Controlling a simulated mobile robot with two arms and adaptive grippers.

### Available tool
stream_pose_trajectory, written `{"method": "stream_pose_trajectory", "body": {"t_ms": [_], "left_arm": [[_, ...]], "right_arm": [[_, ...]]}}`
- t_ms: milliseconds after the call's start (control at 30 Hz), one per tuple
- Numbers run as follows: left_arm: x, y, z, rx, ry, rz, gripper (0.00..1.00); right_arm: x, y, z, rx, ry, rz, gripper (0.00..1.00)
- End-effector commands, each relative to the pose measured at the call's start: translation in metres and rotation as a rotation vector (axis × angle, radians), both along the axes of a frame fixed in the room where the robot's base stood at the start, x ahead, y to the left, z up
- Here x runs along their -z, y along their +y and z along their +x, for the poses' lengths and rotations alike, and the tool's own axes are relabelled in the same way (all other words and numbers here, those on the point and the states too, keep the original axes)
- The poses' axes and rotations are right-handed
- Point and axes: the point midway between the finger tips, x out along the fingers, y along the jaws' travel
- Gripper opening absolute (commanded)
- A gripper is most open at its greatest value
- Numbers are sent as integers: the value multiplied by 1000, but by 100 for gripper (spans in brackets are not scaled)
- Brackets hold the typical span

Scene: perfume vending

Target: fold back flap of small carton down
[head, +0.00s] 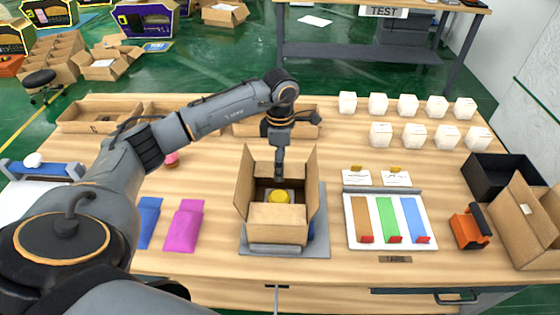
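The small open carton (277,224) stands on a grey mat (258,250) in the middle of the table. Its left flap (245,180) and right flap (312,182) stand up. A yellow round item (278,196) sits inside in a pale holder. My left gripper (279,172) points straight down at the carton's back side, where the back flap stands, partly covered by the gripper. Its fingers show as one narrow shape, so their opening and any contact with the flap are unclear. My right gripper is not in view.
Blue and magenta pouches (184,226) lie left of the carton. A white tray (391,240) with coloured strips, an orange-black tool (469,227), a black box (497,176) and a large carton (525,220) are on the right. Several white boxes (408,106) stand at the back right.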

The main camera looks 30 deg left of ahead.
Motion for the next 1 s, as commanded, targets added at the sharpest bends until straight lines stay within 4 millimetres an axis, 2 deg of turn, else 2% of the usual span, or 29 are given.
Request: {"method": "stream_pose_trajectory", "body": {"t_ms": [267, 367, 467, 800, 1000], "left_arm": [[-1, 0, 0, 0, 0, 0, 77], [-9, 0, 1, -1, -3, 1, 77], [-24, 1, 2, 0, -5, 0, 77], [-95, 2, 4, 0, -4, 0, 77], [-116, 2, 5, 0, -1, -1, 77]], "right_arm": [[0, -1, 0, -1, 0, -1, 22], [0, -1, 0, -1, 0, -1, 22], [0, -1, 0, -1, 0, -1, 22], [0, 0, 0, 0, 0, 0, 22], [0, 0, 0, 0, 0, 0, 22]]}}
